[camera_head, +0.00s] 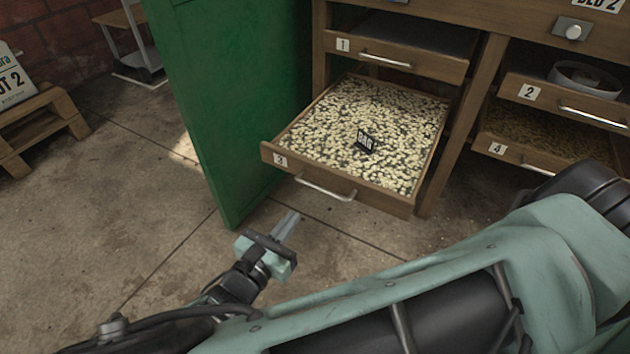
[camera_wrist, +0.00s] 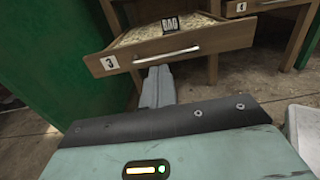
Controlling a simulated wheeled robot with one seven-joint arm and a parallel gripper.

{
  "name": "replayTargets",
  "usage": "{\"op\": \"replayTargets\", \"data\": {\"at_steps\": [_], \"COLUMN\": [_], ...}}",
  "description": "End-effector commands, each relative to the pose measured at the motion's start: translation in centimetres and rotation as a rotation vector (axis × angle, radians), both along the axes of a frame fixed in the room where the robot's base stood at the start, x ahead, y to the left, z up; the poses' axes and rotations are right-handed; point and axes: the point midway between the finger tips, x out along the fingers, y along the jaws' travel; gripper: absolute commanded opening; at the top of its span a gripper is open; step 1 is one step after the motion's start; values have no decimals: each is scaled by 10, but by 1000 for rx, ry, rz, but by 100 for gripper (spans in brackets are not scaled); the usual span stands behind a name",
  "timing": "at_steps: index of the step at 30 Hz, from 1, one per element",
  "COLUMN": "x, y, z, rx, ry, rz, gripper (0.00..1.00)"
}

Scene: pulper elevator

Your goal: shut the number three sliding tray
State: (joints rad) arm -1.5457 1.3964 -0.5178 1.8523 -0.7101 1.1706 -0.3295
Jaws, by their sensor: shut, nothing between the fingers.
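The number three sliding tray (camera_head: 384,199) is pulled well out of the wooden cabinet, below tray one. It holds pale beans, and a small black tag reading BAG (camera_head: 365,141) stands among them. Its front has a metal bar handle (camera_head: 325,187) and a "3" label (camera_head: 280,159). My gripper (camera_head: 291,219) is in front of and below the tray front, shut and empty, apart from the handle as far as I can see. In the wrist view the shut fingers (camera_wrist: 158,76) point toward the tray front (camera_wrist: 215,40), just under its handle (camera_wrist: 166,56).
A green door panel (camera_head: 225,110) stands close along the tray's left side. Tray one (camera_head: 400,53) is above, and trays two (camera_head: 565,100) and four (camera_head: 530,155) are at right. A wooden stand (camera_head: 40,125) is at far left. The floor in front is clear.

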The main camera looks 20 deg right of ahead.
Motion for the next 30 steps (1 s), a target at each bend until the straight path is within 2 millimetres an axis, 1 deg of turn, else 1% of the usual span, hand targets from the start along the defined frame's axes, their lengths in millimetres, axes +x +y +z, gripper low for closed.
{"op": "replayTargets", "data": {"at_steps": [5,12,18,24,30], "x": [13,42,64,76,80], "y": [-20,-61,-90,-107,-112], "z": [-1,-3,-3,-1,0], "rx": [-1,-1,1,2,2], "ry": [0,1,1,1,3], "rz": [-5,-7,-6,-5,-3], "gripper": [0,0,0,0,0]}}
